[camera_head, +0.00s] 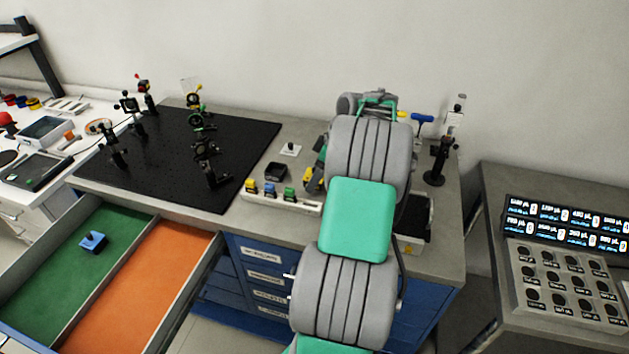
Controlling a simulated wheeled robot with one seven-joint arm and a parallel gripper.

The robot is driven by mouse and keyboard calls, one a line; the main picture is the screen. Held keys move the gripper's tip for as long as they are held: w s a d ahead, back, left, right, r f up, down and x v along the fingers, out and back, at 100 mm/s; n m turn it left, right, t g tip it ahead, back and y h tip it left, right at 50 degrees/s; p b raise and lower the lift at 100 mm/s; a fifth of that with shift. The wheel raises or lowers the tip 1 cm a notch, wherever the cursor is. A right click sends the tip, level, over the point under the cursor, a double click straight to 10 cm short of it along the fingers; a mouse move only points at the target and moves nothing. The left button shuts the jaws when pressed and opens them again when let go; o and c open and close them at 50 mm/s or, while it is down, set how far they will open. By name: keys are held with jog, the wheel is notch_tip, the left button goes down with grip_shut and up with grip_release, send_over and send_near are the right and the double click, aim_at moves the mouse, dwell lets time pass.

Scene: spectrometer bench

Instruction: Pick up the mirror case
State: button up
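I cannot tell for sure which thing is the mirror case. A small blue case-like block (93,242) with a dark knob on top lies in the green compartment (45,275) of the open drawer at the lower left. A small black box (276,172) sits on the bench right of the black breadboard. A light-rimmed container with a dark inside (414,238) stands at the bench's right front, partly hidden by my arm. My grey and green arm rises through the middle of the picture. My gripper's fingers do not show; the arm hides the bench behind it.
Several optic mounts stand on the black breadboard (150,165). A pale rack (262,201) holds yellow, blue and green pieces at the bench front. A black-based post mount (437,165) stands at back right. The drawer's orange compartment (140,290) is empty. A display panel (565,222) stands far right.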

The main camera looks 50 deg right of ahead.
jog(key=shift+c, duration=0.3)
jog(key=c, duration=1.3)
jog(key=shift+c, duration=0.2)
